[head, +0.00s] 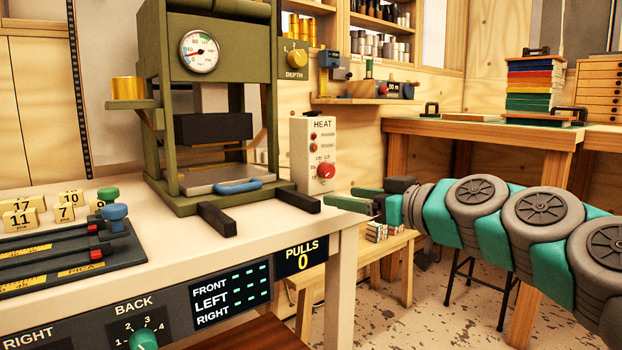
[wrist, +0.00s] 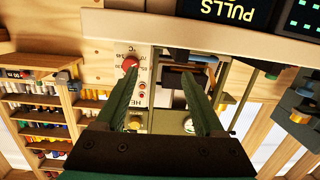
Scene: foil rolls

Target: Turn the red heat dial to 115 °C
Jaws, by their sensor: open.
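The red heat dial (head: 326,171) is on the front of the cream HEAT box (head: 313,150), at the right of the green press. The dial also shows upside down in the wrist view (wrist: 130,64), by the tip of the left-hand finger. The printed scale around it is too small to read surely, and I cannot tell its setting. My gripper (head: 347,197) is open and empty, to the right of and a little below the dial in the head view. In the wrist view my gripper (wrist: 161,73) has its two fingers apart, with no visible grip on the dial.
The green press (head: 160,120) with its gauge (head: 200,51) stands left of the box. The white bench edge (head: 345,220) lies below. A low wooden stool (head: 400,243) and a wooden table (head: 480,129) stand to the right.

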